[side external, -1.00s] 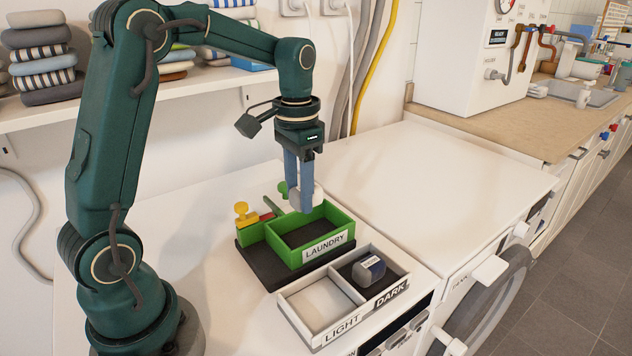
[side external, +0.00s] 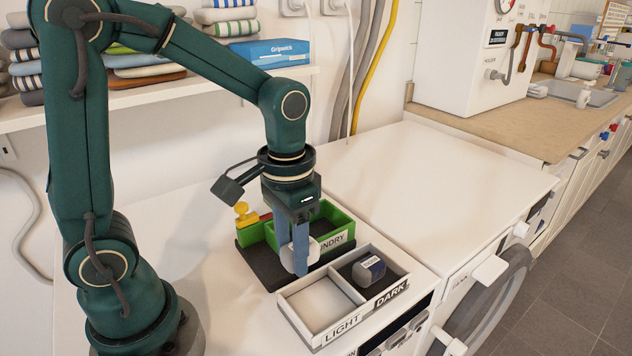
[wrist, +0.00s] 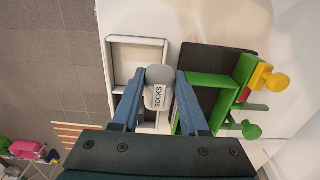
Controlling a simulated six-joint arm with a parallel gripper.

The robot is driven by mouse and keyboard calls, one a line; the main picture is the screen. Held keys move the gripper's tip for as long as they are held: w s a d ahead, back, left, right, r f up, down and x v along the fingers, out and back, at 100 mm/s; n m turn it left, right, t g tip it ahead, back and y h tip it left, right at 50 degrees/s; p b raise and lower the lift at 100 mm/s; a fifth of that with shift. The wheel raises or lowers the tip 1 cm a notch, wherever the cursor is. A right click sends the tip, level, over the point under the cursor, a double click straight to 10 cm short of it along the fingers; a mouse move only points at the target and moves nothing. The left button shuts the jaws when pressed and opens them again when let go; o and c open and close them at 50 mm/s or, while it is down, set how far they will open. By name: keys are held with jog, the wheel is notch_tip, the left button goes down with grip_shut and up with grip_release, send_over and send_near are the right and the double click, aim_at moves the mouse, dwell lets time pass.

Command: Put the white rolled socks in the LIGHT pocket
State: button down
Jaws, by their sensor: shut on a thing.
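My gripper (side external: 301,270) is shut on the white rolled socks (side external: 314,250), held in the air at the front edge of the green laundry box (side external: 338,250). In the wrist view, the socks (wrist: 158,88) show a "SOCKS" label between the two fingers. The white sorting tray (side external: 283,302) has two pockets. The LIGHT pocket (side external: 318,300) is empty. The DARK pocket (side external: 396,279) holds a dark rolled pair of socks (side external: 369,269). In the wrist view, the socks overlap the tray (wrist: 111,60) below, and the fingers hide part of it.
The green box sits on a black base (side external: 255,262) beside the tray, with a yellow knob-like part (side external: 244,213) at its back left. A shelf (side external: 190,92) with folded cloths is behind. The white top (side external: 430,170) to the right is clear.

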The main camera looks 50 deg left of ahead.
send_over(314, 311)
notch_tip(314, 311, down, 3)
jog(key=shift+r, duration=0.15)
jog(key=shift+f, duration=1.95)
jog(key=shift+c, duration=2.1)
grip_release()
jog(key=shift+f, duration=0.15)
notch_tip(314, 311, up, 12)
jog(key=s+a+r+t, duration=0.1)
jog(key=s+a+t, duration=0.3)
jog(key=s+t, duration=0.1)
jog(key=shift+s+r+t, duration=0.3)
jog(key=shift+s, duration=0.6)
